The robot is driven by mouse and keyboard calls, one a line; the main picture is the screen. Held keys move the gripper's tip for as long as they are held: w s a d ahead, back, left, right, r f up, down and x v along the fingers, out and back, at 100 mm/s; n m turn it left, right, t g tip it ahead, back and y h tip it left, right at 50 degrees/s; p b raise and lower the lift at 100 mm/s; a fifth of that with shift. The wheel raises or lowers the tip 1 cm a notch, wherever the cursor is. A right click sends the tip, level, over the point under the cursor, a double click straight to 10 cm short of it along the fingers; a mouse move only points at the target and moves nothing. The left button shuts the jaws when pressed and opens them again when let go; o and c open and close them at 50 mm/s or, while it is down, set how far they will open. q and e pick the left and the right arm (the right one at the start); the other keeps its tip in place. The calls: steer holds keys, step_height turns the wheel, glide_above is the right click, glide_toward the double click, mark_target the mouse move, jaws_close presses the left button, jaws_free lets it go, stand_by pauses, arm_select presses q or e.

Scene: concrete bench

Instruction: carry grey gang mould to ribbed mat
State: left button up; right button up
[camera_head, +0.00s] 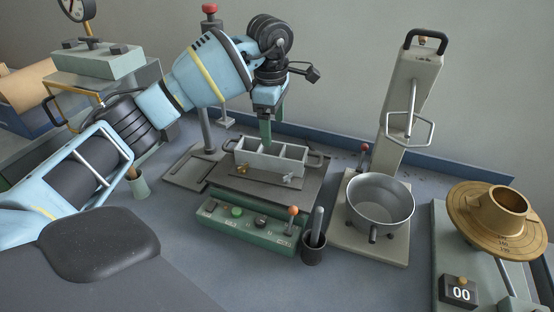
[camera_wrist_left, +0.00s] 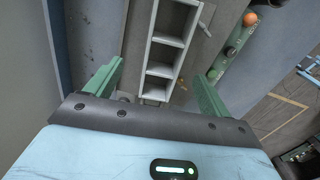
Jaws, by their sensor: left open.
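The grey gang mould (camera_head: 262,164) is a long open box with several compartments and a loop handle at each end. It sits on a dark flat plate at the middle of the bench. My left gripper (camera_head: 266,138) points down over the mould's far side in the head view. In the left wrist view, its green fingers (camera_wrist_left: 160,70) are spread apart, one on each side of the mould (camera_wrist_left: 168,40), with nothing visibly clamped. I cannot make out a ribbed mat for sure. My right gripper is not in view.
A green control box (camera_head: 245,226) with an orange-knobbed lever stands in front of the plate. A dark cup (camera_head: 314,249) is beside it. A metal bowl (camera_head: 380,203) on a stand and a brass flow table (camera_head: 497,225) are to the right. A red-topped post (camera_head: 208,80) stands behind left.

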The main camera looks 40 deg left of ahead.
mark_target(272, 152)
arm_select(q)
steer(key=shift+s+f, duration=0.2)
steer(key=shift+f, duration=1.95)
steer(key=shift+s+f, duration=0.15)
steer(key=shift+f, duration=2)
steer(key=shift+c, duration=0.4)
